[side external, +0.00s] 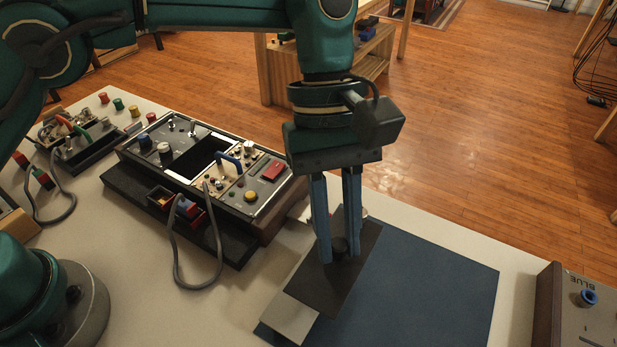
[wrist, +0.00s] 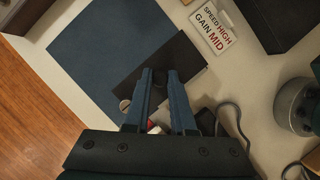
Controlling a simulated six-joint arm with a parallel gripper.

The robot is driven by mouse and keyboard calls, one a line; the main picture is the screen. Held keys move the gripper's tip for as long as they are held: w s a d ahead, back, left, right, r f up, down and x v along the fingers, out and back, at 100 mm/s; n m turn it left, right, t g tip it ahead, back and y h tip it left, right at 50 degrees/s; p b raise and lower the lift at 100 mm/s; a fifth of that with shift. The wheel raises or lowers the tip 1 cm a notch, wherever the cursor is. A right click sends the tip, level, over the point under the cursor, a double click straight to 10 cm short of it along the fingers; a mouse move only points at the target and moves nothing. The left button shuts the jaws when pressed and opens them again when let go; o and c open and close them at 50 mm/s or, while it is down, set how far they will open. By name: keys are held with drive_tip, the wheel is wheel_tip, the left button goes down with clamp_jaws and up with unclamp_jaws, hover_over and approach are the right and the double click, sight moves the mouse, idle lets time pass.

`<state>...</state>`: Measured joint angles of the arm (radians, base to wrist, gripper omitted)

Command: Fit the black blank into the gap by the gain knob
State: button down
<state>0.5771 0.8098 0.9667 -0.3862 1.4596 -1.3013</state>
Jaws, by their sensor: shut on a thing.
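The black blank (side external: 338,285) is a flat dark plate with a small round black knob. My gripper (side external: 340,250) is shut on that knob, fingers pointing down. In the wrist view the blank (wrist: 185,60) extends past the fingers (wrist: 158,85) over the mat's edge. I cannot tell whether it touches the mat or hangs just above it. The console (side external: 262,212) stands to the left in the side view, with a dark rectangular gap (side external: 192,163) in its top.
A blue mat (side external: 430,285) lies under and beside the blank. A card (wrist: 213,25) reads "SPEED HIGH GAIN MID". A blue-handled module (side external: 230,163) and switches adjoin the gap. A grey cable (side external: 178,265) loops before the console. A "BLUE" box (side external: 582,318) stands far right.

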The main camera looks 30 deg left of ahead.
drive_tip(key=w+a+r, duration=0.2)
drive_tip(key=a, duration=0.1)
drive_tip(key=shift+s+d+f, duration=0.9)
drive_tip(key=shift+d+f, duration=0.6)
drive_tip(key=shift+f, duration=0.15)
drive_tip(key=shift+s+d+f, duration=0.9)
drive_tip(key=shift+d+f, duration=0.65)
drive_tip(key=shift+f, duration=0.1)
drive_tip(key=shift+s+d+f, duration=0.9)
drive_tip(key=shift+d+f, duration=0.6)
drive_tip(key=shift+f, duration=0.15)
drive_tip(key=shift+f, duration=0.1)
drive_tip(key=c, duration=0.8)
unclamp_jaws()
drive_tip(key=shift+o, duration=0.2)
